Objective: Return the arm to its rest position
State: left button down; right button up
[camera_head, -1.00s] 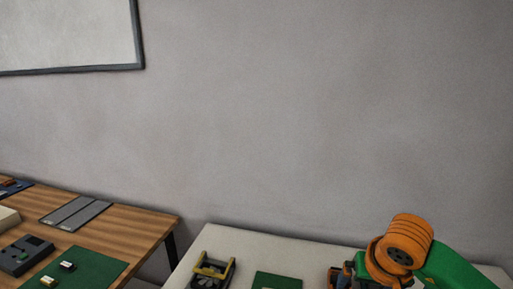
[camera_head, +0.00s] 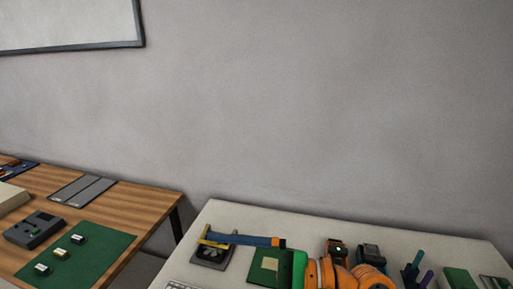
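One of my arms shows at the bottom centre as a green link and orange rounded joints. I cannot tell which arm it is. Its fingers are below the picture or hidden. My other arm is not in view. The light table (camera_head: 385,227) lies under and behind this arm. No gripper is seen holding anything.
On the light table are a dark device with a yellow bracket (camera_head: 211,254), a blue strip (camera_head: 253,240), a green board (camera_head: 263,266), an orange-and-black item (camera_head: 337,248) and pens (camera_head: 413,270). A wooden table (camera_head: 148,205) stands left.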

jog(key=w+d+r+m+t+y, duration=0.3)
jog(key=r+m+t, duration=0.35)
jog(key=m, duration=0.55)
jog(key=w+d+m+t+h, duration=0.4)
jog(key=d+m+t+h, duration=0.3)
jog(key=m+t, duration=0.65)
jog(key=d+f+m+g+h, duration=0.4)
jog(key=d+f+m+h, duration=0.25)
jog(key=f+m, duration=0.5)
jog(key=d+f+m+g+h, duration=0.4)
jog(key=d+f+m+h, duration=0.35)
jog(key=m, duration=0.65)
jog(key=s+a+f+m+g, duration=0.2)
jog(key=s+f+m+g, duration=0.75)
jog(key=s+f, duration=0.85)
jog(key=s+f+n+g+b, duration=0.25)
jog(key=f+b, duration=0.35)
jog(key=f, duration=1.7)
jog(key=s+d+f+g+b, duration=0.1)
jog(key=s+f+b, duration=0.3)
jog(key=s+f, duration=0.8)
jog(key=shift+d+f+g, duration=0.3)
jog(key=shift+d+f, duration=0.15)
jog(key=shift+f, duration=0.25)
